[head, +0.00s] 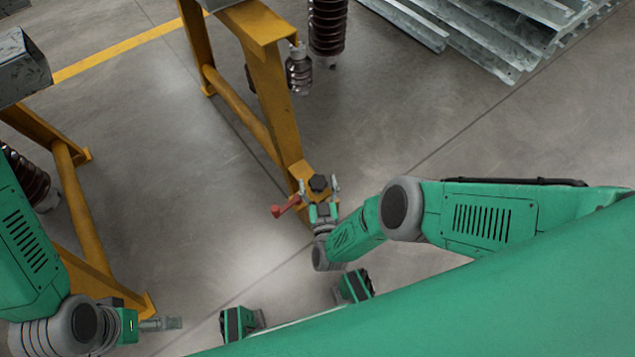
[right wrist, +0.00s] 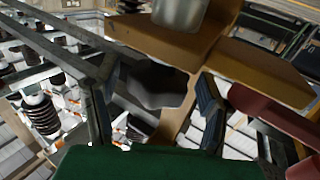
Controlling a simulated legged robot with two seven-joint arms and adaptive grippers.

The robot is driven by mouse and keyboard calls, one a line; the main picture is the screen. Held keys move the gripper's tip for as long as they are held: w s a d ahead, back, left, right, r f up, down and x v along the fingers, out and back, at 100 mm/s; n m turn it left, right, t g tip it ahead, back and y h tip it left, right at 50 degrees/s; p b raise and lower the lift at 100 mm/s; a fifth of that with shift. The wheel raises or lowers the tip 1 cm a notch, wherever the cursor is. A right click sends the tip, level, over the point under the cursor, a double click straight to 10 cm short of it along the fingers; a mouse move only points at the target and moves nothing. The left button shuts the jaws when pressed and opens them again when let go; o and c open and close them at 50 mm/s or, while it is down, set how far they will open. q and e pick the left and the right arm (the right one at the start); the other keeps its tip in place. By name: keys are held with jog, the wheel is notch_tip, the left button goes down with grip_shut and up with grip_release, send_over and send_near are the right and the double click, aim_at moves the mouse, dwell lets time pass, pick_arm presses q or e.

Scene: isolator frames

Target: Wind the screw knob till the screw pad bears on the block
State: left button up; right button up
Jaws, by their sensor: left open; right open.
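The black lobed screw knob (head: 318,183) is at the foot of the yellow frame in the head view. In the right wrist view the dark knob (right wrist: 157,85) lies between the two fingers. My right gripper (head: 319,188) is open, with one finger on each side of the knob; contact cannot be told. It also shows in the right wrist view (right wrist: 156,100). My left gripper (head: 174,323) is open and empty at the lower left, away from the knob. I cannot make out the screw pad or the block.
A red handle (head: 285,207) sticks out left of the knob. Yellow frames (head: 265,95) stand around the work spot, with brown insulators (head: 327,25) at the top. Galvanised steel sections (head: 480,35) lie at the upper right. The floor between the frames is clear.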

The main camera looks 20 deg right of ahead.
aim_at(319, 192)
jog(key=s, duration=0.5)
jog(key=s+a, duration=0.1)
jog(key=s, duration=0.1)
jog(key=shift+s+a+f, duration=0.1)
jog(key=shift+s, duration=0.1)
jog(key=s+d+r+n+g+y, duration=0.1)
jog(key=s+d+r+g, duration=0.75)
jog(key=s, duration=0.25)
jog(key=s+d+r+n+g+y, duration=0.1)
jog(key=s+d+r+g+y, duration=0.1)
jog(key=s+d+r+g, duration=0.65)
notch_tip(319, 192, up, 17)
jog(key=s+a+p, duration=0.1)
jog(key=a+p, duration=0.1)
jog(key=p, duration=1.6)
jog(key=shift+f, duration=0.2)
